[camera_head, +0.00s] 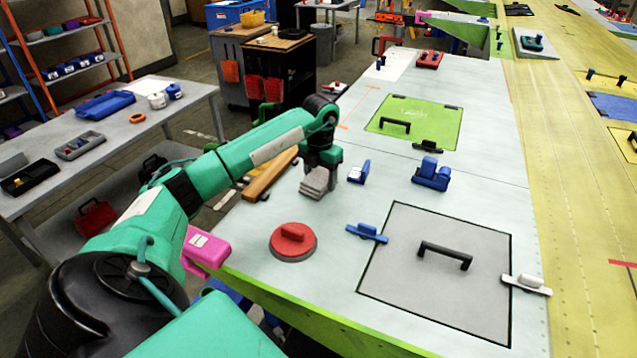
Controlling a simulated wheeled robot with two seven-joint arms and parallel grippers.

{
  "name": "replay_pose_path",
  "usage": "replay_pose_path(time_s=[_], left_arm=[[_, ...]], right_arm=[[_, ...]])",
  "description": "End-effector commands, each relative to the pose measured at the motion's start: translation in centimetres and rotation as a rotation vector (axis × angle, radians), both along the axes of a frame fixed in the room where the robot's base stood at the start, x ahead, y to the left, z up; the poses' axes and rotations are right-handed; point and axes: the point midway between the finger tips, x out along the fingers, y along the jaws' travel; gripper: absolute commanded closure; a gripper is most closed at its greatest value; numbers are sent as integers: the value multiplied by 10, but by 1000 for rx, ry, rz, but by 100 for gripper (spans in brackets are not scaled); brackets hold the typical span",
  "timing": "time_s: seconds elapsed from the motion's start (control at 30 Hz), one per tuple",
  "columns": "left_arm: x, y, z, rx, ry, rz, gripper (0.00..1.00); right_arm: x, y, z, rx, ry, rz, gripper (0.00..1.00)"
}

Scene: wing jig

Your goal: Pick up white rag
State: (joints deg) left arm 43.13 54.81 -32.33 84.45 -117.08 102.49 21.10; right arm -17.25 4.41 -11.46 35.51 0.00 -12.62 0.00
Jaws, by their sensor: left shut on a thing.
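The white rag (316,184) looks like a small, folded, greyish-white stack, at the left part of the pale wing panel (315,222). My left gripper (322,167) points down right over the rag and is shut on its upper part. The fingertips are small and partly hidden in this view. I cannot tell whether the rag's underside touches the panel. My right gripper is not in view.
A blue clamp (358,171) stands close right of the rag, and a wooden bar (270,174) lies left.

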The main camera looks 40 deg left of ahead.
Motion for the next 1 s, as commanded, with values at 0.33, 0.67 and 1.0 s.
replay_pose_path(time_s=[0.33, 0.67, 1.0], left_arm=[[1, 0, 5, 0, -1, 0, 63], [1, 0, 49, 1, -6, 0, 63], [1, 0, 112, 0, -3, 1, 63]], right_arm=[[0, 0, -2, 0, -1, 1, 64], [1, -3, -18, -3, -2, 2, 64], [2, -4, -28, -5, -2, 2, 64]])
